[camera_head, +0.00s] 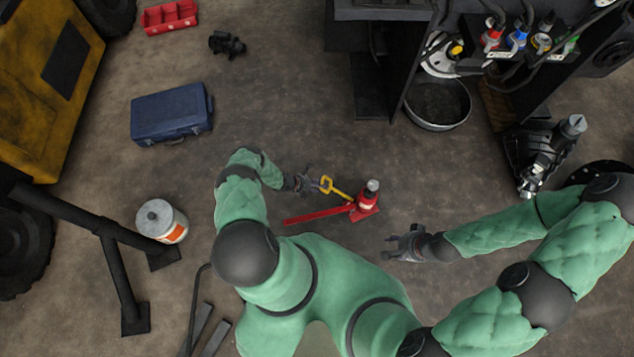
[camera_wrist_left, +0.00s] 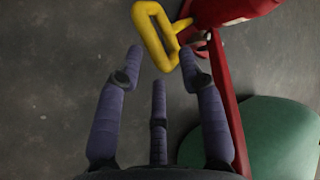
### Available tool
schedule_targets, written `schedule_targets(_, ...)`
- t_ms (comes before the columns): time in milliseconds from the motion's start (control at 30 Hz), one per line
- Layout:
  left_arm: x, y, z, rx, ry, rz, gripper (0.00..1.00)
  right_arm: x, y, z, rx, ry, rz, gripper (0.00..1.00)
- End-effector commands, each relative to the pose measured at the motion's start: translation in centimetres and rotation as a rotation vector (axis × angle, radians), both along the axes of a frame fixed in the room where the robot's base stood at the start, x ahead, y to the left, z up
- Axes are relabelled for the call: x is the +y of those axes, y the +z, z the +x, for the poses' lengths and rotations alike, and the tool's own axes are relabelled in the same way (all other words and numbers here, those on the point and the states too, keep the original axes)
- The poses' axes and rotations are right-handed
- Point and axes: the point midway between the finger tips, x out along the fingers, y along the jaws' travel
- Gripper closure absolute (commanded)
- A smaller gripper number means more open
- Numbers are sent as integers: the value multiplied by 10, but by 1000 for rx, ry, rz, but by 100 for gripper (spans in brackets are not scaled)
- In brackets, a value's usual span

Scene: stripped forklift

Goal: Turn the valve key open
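The yellow valve key (camera_head: 335,188) has a loop handle and sits on the side of a red bottle jack (camera_head: 366,203) on the floor. A long red bar (camera_head: 305,216) runs left from the jack. My left gripper (camera_head: 308,182) is beside the key's loop. In the left wrist view the key (camera_wrist_left: 155,37) lies just past my left fingertips (camera_wrist_left: 162,65), which are spread apart with nothing between them. The red jack (camera_wrist_left: 235,10) is partly cut off at the top there. My right gripper (camera_head: 393,245) is open and empty, to the lower right of the jack.
A blue toolbox (camera_head: 171,113) lies at the upper left, and a white canister (camera_head: 161,221) stands at the left. A black pan (camera_head: 437,104) and the dark machine frame are at the upper right. Floor around the jack is mostly clear.

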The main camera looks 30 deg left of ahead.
Motion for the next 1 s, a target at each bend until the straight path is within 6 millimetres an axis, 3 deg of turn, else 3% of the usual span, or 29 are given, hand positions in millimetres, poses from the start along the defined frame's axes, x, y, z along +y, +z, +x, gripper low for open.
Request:
schedule_targets(367, -3, -5, 4, 0, 2, 1, 61, 0, -3, 0, 0, 0, 0, 60)
schedule_targets(400, -3, -5, 4, 0, 2, 1, 64, 0, -3, 0, 0, 0, 0, 60)
schedule_targets(533, -3, -4, 4, 0, 1, 0, 100, 0, -3, 0, 0, 0, 0, 60)
schedule_targets(1000, -5, -1, 7, 39, 36, -14, 100, 0, -3, 0, 0, 0, 0, 60)
